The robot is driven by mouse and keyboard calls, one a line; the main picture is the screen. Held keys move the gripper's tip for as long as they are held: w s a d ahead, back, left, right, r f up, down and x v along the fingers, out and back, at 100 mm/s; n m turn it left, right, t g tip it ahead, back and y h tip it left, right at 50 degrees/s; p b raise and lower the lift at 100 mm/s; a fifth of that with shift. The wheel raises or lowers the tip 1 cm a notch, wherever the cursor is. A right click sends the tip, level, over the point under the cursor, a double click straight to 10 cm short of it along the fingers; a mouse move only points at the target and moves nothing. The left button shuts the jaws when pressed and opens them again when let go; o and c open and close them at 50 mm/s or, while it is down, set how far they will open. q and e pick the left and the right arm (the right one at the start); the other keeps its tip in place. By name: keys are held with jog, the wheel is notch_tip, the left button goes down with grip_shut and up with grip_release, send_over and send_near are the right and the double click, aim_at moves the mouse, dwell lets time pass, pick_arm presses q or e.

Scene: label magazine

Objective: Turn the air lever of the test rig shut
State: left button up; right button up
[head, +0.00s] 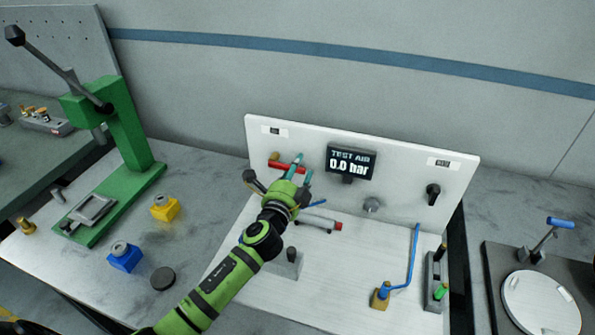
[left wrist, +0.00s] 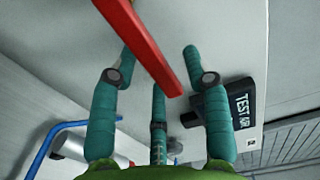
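The red air lever (head: 287,168) is on the upright white panel, beside a brass-coloured fitting, and lies nearly level, sloping slightly down to the right. In the left wrist view the red lever (left wrist: 140,42) runs diagonally across the space between my finger tips. My left gripper (head: 284,175) is at the lever, its teal fingers spread; the left wrist view shows the gripper (left wrist: 158,68) open with no finger clearly pressing on the lever. The display (head: 350,162) right of the lever reads "TEST AIR 0.0 bar". My right gripper is not in view.
Below the panel lie a red-ended grey cylinder (head: 322,223) and a blue hose (head: 413,262). A black knob (head: 433,194) is on the panel's right. A green lever press (head: 125,150), a yellow block (head: 164,208) and a blue block (head: 125,257) stand left.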

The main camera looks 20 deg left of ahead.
pick_arm(q)
jog(key=s, duration=1.2)
jog(key=shift+d, duration=0.3)
